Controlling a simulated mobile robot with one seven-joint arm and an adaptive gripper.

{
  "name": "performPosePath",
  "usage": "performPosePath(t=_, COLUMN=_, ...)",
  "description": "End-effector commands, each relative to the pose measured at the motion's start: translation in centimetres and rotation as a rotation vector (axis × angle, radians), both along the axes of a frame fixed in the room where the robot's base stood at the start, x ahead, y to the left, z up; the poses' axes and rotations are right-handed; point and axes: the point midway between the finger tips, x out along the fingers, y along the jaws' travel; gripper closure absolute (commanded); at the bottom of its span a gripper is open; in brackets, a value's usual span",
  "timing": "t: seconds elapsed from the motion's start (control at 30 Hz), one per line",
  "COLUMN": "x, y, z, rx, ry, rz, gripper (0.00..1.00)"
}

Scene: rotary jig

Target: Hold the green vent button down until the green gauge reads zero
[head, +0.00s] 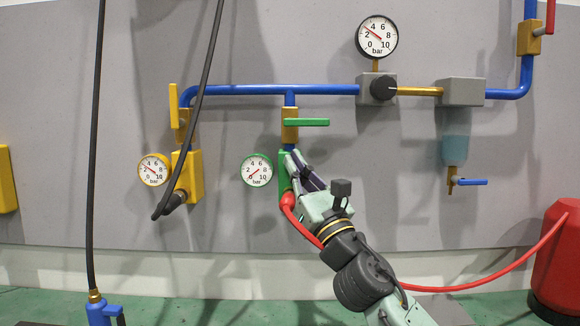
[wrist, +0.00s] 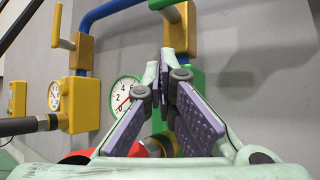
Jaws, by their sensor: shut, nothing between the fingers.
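The green-rimmed gauge (head: 257,169) is on the wall panel, left of the green block (head: 283,172). Its red needle slants towards the lower left, near the 0 mark; the exact reading is too small to tell. In the wrist view the gauge (wrist: 124,98) is partly covered by a finger. My gripper (head: 290,154) is shut and empty, its fingertips at the upper front of the green block. In the wrist view the fingertips (wrist: 166,55) overlap the block (wrist: 195,82). The green vent button is hidden behind the fingers, so I cannot tell whether it is pressed.
A green lever (head: 306,122) sits level just above my fingers on a yellow valve. A red hose (head: 470,285) runs from the green block to a red tank (head: 557,262). A yellow gauge (head: 154,170) and dark hanging hoses (head: 97,150) are at left.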

Motion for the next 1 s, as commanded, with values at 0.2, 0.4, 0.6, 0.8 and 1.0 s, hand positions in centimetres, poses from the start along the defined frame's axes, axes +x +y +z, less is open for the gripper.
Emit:
performPosePath(t=0.2, x=0.2, y=0.0, z=-0.1, rx=0.001, ry=0.004, rz=-0.001, gripper=1.0)
performPosePath(t=0.4, x=0.1, y=0.0, z=-0.1, rx=0.002, ry=0.004, rz=0.0, gripper=1.0)
performPosePath(t=0.6, x=-0.7, y=0.0, z=-0.1, rx=0.001, ry=0.002, rz=0.001, gripper=1.0)
performPosePath(t=0.8, x=-1.8, y=0.1, z=-0.1, rx=-0.001, ry=0.0, rz=0.001, gripper=1.0)
performPosePath(t=1.0, x=-2.1, y=0.1, z=0.0, rx=0.001, ry=-0.001, rz=0.003, gripper=1.0)
